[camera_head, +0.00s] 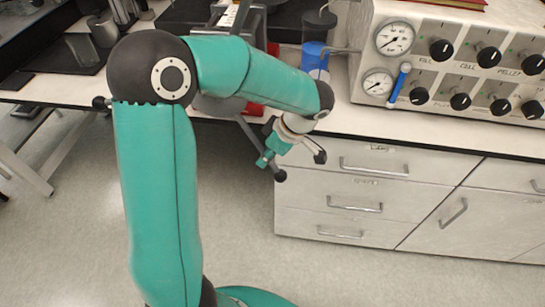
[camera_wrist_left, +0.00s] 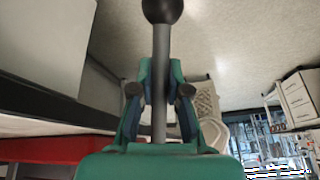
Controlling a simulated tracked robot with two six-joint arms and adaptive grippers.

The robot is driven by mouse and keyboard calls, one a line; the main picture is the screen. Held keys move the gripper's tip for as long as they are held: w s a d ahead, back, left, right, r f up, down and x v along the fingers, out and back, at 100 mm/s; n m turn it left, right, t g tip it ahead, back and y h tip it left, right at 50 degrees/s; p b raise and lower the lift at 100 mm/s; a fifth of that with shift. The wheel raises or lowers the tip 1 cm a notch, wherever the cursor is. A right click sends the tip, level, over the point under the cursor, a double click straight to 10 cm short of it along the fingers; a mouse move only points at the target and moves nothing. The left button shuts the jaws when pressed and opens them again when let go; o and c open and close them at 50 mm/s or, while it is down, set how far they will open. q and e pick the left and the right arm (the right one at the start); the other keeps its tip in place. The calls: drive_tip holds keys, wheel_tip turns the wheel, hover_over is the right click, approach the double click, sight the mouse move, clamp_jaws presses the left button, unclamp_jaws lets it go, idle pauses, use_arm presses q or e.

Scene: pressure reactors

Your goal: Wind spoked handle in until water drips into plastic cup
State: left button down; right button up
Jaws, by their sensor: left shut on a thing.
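The spoked handle (camera_head: 280,175) is at the front edge of the bench, mostly hidden behind my left arm. One grey spoke slants down to a black ball end, and another black ball shows left of my arm. My left gripper (camera_head: 266,161) is shut on the slanting spoke close to its ball. In the left wrist view the grey spoke (camera_wrist_left: 160,65) runs between the gripper's fingers (camera_wrist_left: 160,92), with the ball beyond them. A clear cylindrical vessel with blue in it (camera_head: 314,57) stands behind my forearm; I cannot tell if it is the plastic cup. No drip is visible. My right gripper is out of view.
A control panel (camera_head: 460,60) with dials, black knobs and a blue-handled part stands on the bench at the right. White drawers (camera_head: 345,195) are below. A red base part (camera_head: 252,109) shows behind my arm. The floor in front is clear.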

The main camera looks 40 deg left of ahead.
use_arm(q)
drive_tip(key=c, duration=1.1)
unclamp_jaws()
drive_tip(key=shift+c, duration=0.2)
drive_tip(key=v, duration=1.2)
drive_tip(key=shift+f, duration=0.1)
